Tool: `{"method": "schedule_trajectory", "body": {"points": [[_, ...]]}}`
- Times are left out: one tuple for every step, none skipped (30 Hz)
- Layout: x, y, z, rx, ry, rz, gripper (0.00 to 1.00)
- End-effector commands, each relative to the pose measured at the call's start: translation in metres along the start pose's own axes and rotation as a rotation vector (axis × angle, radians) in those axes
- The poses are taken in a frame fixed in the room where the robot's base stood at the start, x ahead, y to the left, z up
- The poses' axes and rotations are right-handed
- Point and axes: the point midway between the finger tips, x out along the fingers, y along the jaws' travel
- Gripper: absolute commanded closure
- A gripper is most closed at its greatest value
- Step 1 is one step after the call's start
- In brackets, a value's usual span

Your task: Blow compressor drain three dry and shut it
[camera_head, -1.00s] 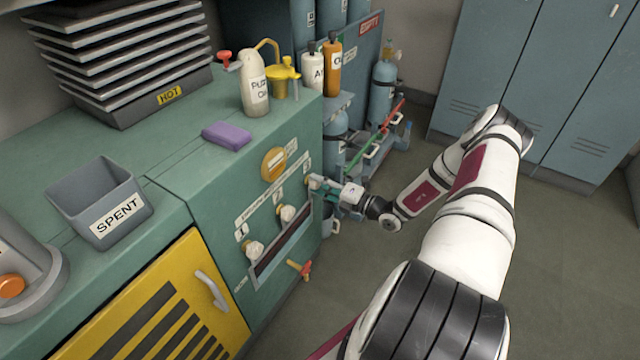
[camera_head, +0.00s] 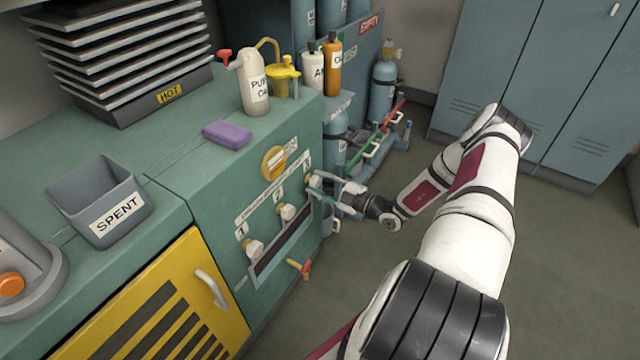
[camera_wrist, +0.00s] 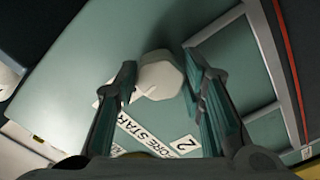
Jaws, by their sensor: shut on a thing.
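Three pale drain knobs sit on the green compressor front under a lettered strip: drain one (camera_head: 253,250), drain two (camera_head: 288,212) and drain three (camera_head: 313,180). My gripper (camera_head: 325,186) is at the drain three knob, at the right end of the row. In the wrist view, the pale faceted knob (camera_wrist: 160,76) sits between the two fingertips of my gripper (camera_wrist: 161,80), which is shut on it. A label with a 2 lies below it there. The contact faces are partly hidden, and I cannot tell whether the drain is open or closed.
A dark slot (camera_head: 280,242) runs under the knobs, with a red-and-yellow valve handle (camera_head: 299,268) below. A yellow round dial (camera_head: 274,162) is above. Bottles and a purple sponge (camera_head: 227,134) stand on the counter. Gas cylinders and a rail are behind my gripper. The floor at right is clear.

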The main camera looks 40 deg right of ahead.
Motion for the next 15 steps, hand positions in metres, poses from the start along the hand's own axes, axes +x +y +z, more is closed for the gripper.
{"method": "schedule_trajectory", "body": {"points": [[-0.0006, -0.0008, 0.0012, 0.029, -0.003, -0.002, 0.91], [-0.0006, -0.0008, 0.0012, 0.045, -0.003, -0.002, 0.91], [-0.0006, -0.0008, 0.0012, 0.065, -0.004, -0.002, 0.91], [-0.0006, -0.0008, 0.0012, 0.08, -0.004, -0.002, 0.91], [-0.0006, -0.0008, 0.0013, 0.092, -0.004, -0.002, 0.91], [-0.0006, -0.0008, 0.0013, 0.108, -0.004, -0.002, 0.91], [-0.0006, -0.0008, 0.0013, 0.119, -0.004, -0.002, 0.91], [-0.0007, -0.0009, 0.0013, 0.127, -0.004, -0.002, 0.91], [-0.0007, -0.0009, 0.0013, 0.138, -0.004, -0.002, 0.91], [-0.0007, -0.0009, 0.0013, 0.146, -0.004, -0.002, 0.91], [-0.0007, -0.0009, 0.0013, 0.152, -0.004, -0.002, 0.91], [-0.0007, -0.0009, 0.0013, 0.158, -0.004, -0.002, 0.91], [-0.0007, -0.0009, 0.0013, 0.162, -0.004, -0.001, 0.91], [-0.0007, -0.0009, 0.0012, 0.166, -0.004, -0.001, 0.91], [-0.0007, -0.001, 0.0012, 0.17, -0.004, -0.001, 0.91]]}}
